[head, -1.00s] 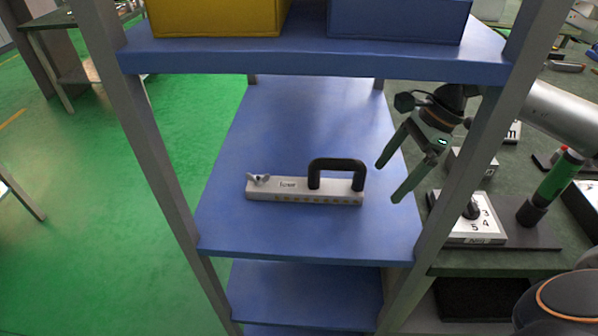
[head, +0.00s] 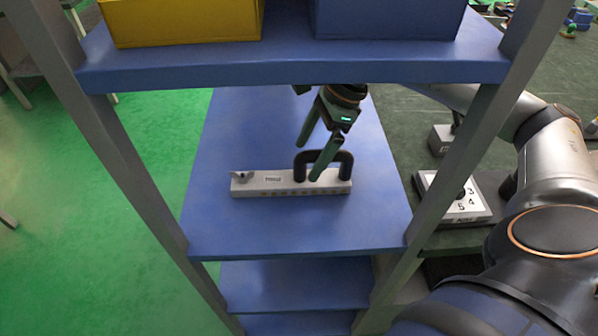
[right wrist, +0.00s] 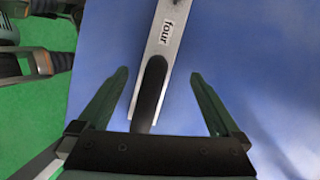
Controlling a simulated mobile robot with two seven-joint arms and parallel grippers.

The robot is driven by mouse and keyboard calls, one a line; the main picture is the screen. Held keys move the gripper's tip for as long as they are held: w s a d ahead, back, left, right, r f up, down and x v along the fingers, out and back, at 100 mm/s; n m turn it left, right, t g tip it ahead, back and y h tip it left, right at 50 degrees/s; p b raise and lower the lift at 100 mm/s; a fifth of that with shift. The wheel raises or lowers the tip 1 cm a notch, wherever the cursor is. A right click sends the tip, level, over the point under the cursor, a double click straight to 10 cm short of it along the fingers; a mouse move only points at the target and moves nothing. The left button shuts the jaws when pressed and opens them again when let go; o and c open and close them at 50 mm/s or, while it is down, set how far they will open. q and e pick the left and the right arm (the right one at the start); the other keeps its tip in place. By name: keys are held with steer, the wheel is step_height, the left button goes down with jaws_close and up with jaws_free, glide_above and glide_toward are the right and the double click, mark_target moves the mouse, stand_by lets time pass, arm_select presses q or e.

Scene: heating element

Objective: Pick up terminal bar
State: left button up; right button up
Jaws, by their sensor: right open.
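The terminal bar (head: 285,187) is a light grey block with a black handle (head: 346,160) and a printed label. It lies on the blue middle shelf in the head view. My right gripper (head: 310,160) is open above the bar's handle end, pointing down. In the right wrist view the terminal bar (right wrist: 168,45) runs up the picture with the label "four", and its black handle (right wrist: 150,92) lies between the two open fingers of my right gripper (right wrist: 158,85). I cannot tell how far the fingers are above it. My left gripper does not show in the head view.
The blue shelf (head: 225,225) has free room around the bar. Grey posts (head: 455,160) and the upper shelf (head: 290,68) frame the space. A yellow bin (head: 180,22) and a blue bin (head: 385,20) stand above. A numbered box (head: 455,200) sits on the table to the right.

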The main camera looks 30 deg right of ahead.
mark_target(293, 178)
steer(key=shift+w+a, duration=0.2)
steer(key=shift+a, duration=0.3)
steer(key=x, duration=0.5)
steer(key=shift+a, duration=0.2)
steer(key=shift+w, duration=0.1)
jaws_close()
